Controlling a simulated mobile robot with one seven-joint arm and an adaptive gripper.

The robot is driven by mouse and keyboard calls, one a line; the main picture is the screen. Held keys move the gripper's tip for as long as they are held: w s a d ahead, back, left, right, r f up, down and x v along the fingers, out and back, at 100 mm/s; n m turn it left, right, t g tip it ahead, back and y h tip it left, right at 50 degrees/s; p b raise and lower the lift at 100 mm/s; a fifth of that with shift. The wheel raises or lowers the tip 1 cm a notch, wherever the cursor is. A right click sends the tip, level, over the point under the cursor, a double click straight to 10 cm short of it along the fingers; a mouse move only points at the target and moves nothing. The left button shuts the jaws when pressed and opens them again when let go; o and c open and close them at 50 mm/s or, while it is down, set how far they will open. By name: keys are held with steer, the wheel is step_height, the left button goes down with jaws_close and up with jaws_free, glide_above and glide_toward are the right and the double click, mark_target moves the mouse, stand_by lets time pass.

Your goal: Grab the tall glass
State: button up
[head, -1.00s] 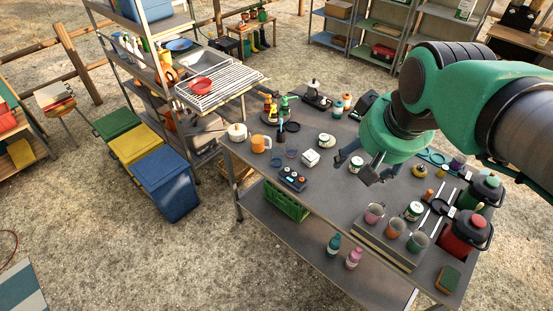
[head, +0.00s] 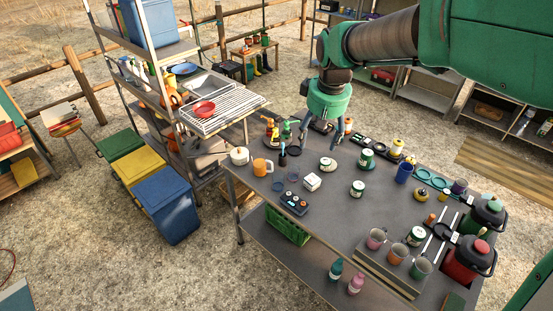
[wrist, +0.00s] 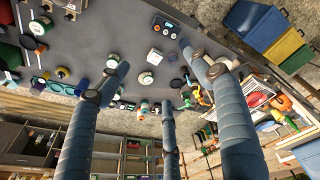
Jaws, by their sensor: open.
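My gripper (head: 322,138) is open above the back part of the grey work table (head: 335,205), and nothing shows between its fingers. In the wrist view my gripper's (wrist: 152,75) spread fingers reach over the table top. No thing is clearly recognisable as the tall glass. Three tumbler-like cups stand on a low raised stand at the front right: a pink one (head: 376,239), an orange one (head: 397,253) and a green one (head: 420,268). I cannot tell whether one of these is the tall glass. My gripper is well away from them, behind and to the left.
An orange mug (head: 262,167), a white pot (head: 239,156) and a dark control box (head: 295,202) stand on the left. Labelled tins (head: 366,158) and a blue cup (head: 404,173) stand right of my gripper. A red jug (head: 467,258) is at the right end. The table's middle is fairly clear.

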steer(key=w+a+f+n+g, duration=0.15)
steer(key=w+a+f, duration=0.35)
steer(key=w+f, duration=0.65)
steer(key=n+g+p, duration=0.1)
steer(key=n, duration=0.2)
glide_above(278, 178)
steer(key=s, duration=0.2)
step_height(278, 178, down, 15)
steer(key=shift+s, duration=0.15)
steer(key=shift+d+r, duration=0.1)
step_height(278, 178, down, 8)
steer(key=shift+f, duration=0.25)
steer(key=shift+f, duration=0.15)
steer(key=shift+f+b, duration=0.55)
steer(key=shift+f, duration=1.95)
steer(key=c, duration=1.3)
